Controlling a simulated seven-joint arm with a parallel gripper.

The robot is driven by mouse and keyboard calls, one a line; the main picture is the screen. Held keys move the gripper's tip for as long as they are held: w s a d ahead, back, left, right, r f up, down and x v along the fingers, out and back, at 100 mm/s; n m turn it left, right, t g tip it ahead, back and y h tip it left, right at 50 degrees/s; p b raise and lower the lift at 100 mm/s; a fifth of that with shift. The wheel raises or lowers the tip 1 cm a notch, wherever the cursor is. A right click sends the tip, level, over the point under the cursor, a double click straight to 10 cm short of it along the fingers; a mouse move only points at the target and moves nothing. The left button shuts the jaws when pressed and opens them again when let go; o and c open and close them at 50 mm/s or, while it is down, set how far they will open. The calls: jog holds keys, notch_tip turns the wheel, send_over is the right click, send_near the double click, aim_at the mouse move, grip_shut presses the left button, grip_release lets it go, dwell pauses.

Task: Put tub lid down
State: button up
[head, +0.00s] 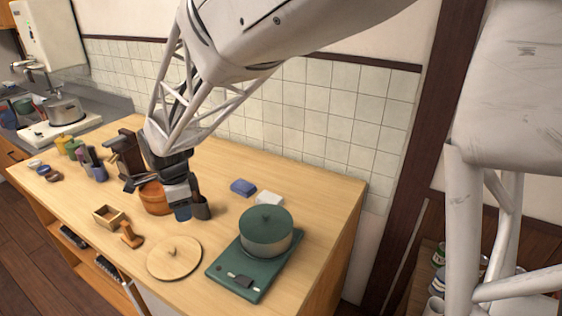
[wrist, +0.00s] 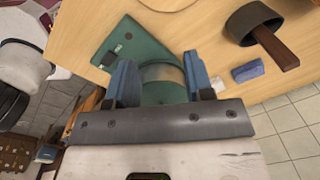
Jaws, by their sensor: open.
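The round, pale wooden lid (head: 174,258), which I take for the tub lid, lies flat on the counter with its knob up. In the wrist view, only a curved edge of it (wrist: 168,6) shows at the top. The orange-brown wooden tub (head: 155,198) stands behind my gripper and is partly hidden. My gripper (head: 187,211) is open and empty, apart from the lid, above and behind it. In the wrist view, its blue fingers (wrist: 162,78) stand apart, with the pot seen beyond them.
A green lidded pot (head: 266,232) sits on a green stove (head: 236,281) right of the lid. A dark cup with a brown handle (wrist: 252,22) stands close beside my gripper. A small wooden box (head: 109,217) and a blue block (head: 243,187) are nearby.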

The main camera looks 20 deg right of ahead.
jog(key=s+d+r+n+t, duration=0.1)
jog(key=s+d+r+n, duration=0.4)
jog(key=d, duration=0.4)
jog(key=s+d+r+n, duration=0.3)
jog(key=s+d, duration=0.4)
jog(key=d, duration=0.1)
jog(key=s+d+n, duration=0.3)
jog(key=s+d, duration=0.1)
jog(key=s, duration=0.3)
jog(key=s+d+n+t, duration=0.1)
jog(key=s+d+n, duration=0.3)
jog(key=s, duration=0.3)
jog(key=shift+d, duration=0.8)
